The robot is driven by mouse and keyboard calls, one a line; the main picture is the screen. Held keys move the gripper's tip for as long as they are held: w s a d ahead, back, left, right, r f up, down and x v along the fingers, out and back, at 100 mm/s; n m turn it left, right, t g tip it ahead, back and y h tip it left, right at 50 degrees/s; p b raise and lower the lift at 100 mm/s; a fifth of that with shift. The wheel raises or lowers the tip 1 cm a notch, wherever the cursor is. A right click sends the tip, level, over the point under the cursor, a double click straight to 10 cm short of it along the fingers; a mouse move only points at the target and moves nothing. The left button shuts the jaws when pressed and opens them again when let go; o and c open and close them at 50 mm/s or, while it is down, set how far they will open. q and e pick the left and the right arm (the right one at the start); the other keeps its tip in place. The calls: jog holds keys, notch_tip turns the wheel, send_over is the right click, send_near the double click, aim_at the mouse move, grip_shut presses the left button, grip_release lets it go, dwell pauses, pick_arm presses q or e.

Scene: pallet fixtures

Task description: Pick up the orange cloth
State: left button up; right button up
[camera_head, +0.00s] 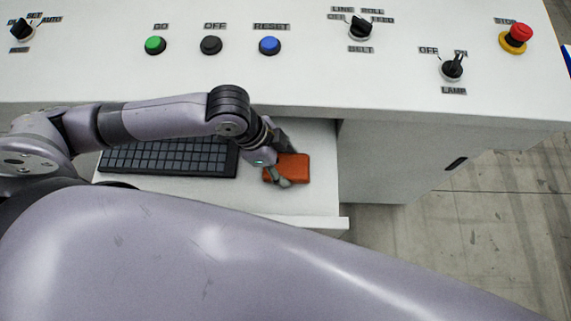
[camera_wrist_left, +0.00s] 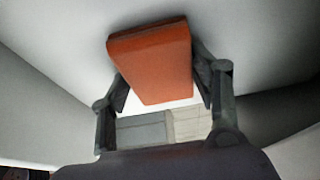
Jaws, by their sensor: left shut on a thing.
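The orange cloth (camera_head: 294,166) is a folded, block-like orange piece over the pull-out shelf, right of the keyboard. My left gripper (camera_head: 279,167) reaches it from the left and is shut on it. In the left wrist view the orange cloth (camera_wrist_left: 155,62) sits between the two fingers of my left gripper (camera_wrist_left: 160,88), one finger on each side. Whether the cloth still touches the shelf is hard to tell. My right gripper is not in view.
A black keyboard (camera_head: 170,156) lies on the white shelf (camera_head: 318,195). The white control panel (camera_head: 300,80) overhangs behind, with a green button (camera_head: 155,45), a blue button (camera_head: 270,45), switches and a red stop button (camera_head: 517,35). Bare floor (camera_head: 480,220) is at right.

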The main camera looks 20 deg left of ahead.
aim_at(284, 165)
pick_arm(q)
jog(key=shift+s+f, duration=0.15)
jog(key=shift+f, duration=0.05)
jog(key=shift+c, duration=1.2)
jog(key=shift+r+b, duration=0.2)
jog(key=shift+b, duration=0.25)
notch_tip(284, 165, up, 20)
jog(key=shift+r+p, duration=0.15)
jog(key=shift+p, duration=0.25)
jog(key=shift+w, duration=0.2)
jog(key=o, duration=0.4)
jog(key=c, duration=0.4)
